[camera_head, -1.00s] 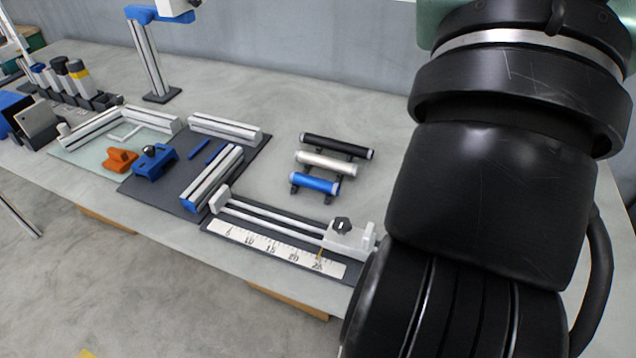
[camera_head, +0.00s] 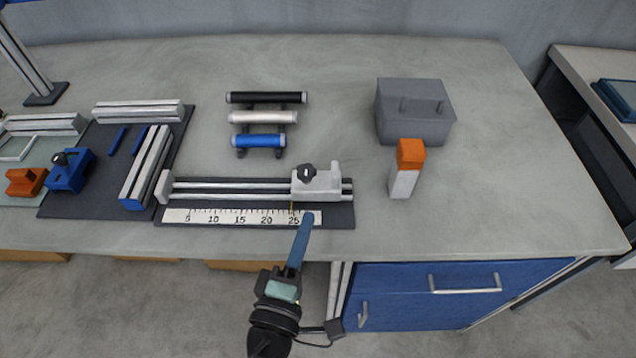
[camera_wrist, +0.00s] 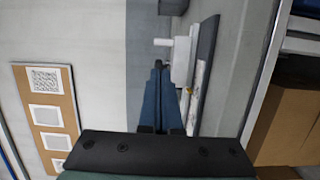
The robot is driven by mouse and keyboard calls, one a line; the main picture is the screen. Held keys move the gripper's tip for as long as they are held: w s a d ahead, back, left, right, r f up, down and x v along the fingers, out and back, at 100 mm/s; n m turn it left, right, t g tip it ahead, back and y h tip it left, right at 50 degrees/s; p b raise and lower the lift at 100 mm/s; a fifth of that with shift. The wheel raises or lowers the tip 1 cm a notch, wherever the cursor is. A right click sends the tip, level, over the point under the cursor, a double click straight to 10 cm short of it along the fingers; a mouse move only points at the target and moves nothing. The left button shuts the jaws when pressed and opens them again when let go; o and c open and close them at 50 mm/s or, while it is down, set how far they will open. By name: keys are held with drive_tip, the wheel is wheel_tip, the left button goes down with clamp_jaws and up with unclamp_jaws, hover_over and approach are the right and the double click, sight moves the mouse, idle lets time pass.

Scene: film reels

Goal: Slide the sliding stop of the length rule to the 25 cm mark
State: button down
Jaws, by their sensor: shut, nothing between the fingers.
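The length rule (camera_head: 240,217) is a dark base with two metal rods and a white scale, lying near the table's front edge. Its light grey sliding stop (camera_head: 318,180) with a black knob is toward the right end. The stop's thin yellow pointer is at about the 25 label, partly close behind my fingertips. My gripper (camera_head: 306,218) has blue fingers, shut and empty, reaching in from the front with the tips over or near the scale by 25. In the wrist view the gripper (camera_wrist: 158,66) is beside the whitish stop (camera_wrist: 182,62); contact cannot be told.
Three cylinders (camera_head: 262,117) on stands lie behind the rule. A grey box (camera_head: 415,112) and an orange-topped white block (camera_head: 405,168) stand to its right. A dark mat with metal profiles (camera_head: 147,168) lies left. The table's right side is clear.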

sight(326, 191)
drive_tip(key=shift+a+f, duration=0.1)
drive_tip(key=shift+f, duration=0.15)
drive_tip(key=p+x, duration=0.2)
drive_tip(key=x, duration=0.7)
drive_tip(key=shift+w, duration=0.4)
drive_tip(key=shift+d+f+b, duration=0.1)
drive_tip(key=shift+d+b, duration=0.3)
drive_tip(key=shift+d, duration=0.35)
drive_tip(key=shift+s, duration=0.1)
